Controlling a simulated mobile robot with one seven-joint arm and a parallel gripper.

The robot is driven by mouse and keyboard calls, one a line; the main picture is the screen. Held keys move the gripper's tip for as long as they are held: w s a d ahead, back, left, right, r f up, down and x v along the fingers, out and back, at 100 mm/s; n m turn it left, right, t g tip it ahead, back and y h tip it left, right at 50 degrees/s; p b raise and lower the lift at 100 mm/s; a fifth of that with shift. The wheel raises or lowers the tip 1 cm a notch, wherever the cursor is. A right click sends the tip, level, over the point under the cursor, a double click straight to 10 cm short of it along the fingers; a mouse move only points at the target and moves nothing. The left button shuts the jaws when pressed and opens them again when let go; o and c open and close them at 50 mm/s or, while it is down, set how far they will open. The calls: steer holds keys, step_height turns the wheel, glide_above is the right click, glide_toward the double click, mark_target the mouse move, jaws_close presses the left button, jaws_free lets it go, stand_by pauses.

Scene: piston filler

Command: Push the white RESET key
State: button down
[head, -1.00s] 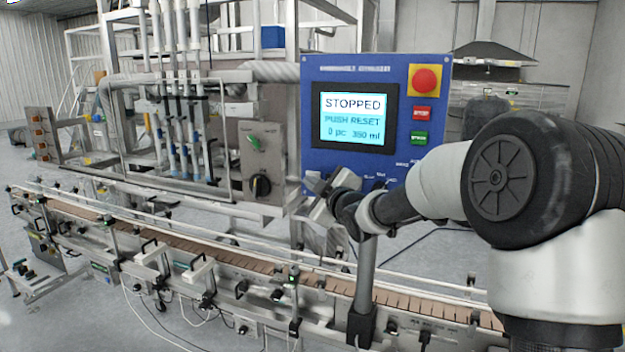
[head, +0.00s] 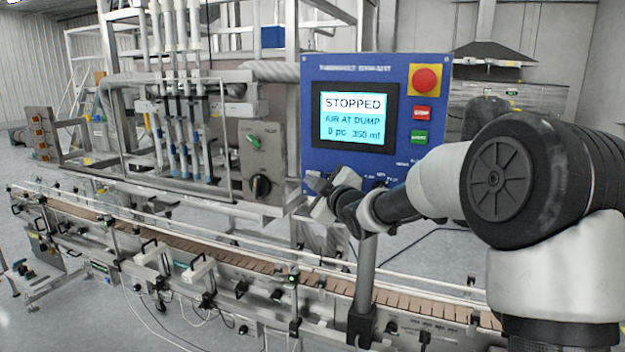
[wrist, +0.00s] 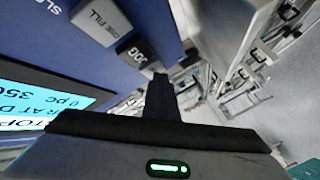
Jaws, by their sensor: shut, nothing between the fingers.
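The blue control panel (head: 350,158) carries a lit screen (head: 352,118) that reads STOPPED, AIR AT DUMP, 0 pc 350 ml. My gripper (wrist: 158,80) is shut and empty, with its dark fingertips close to the lower part of the panel. In the head view my gripper (head: 322,195) is at the panel's lower left corner. In the wrist view a grey ONE FILL key (wrist: 101,20) and a dark JOG key (wrist: 136,54) show beside the fingertips. I cannot make out the white RESET key; whether my fingertips touch a key is hidden.
A red mushroom button (head: 425,80), a red STOP key (head: 422,113) and a green key (head: 419,137) sit on the panel's right side. A grey box with a black knob (head: 261,186) stands left of the panel. The conveyor (head: 230,258) runs below.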

steer(key=shift+s+a+f+b, duration=0.1)
steer(key=shift+s+f+b, duration=0.05)
steer(key=shift+s+b, duration=0.3)
steer(key=shift+s+a, duration=0.1)
steer(key=shift+s, duration=0.15)
steer(key=shift+s+a+b, duration=0.2)
steer(key=shift+s+b, duration=0.3)
steer(key=shift+b, duration=0.25)
steer(key=s+b, duration=0.1)
steer(key=s, duration=0.1)
steer(key=s+a+b, duration=0.1)
steer(key=shift+s+a, duration=0.15)
steer(key=shift+s, duration=0.2)
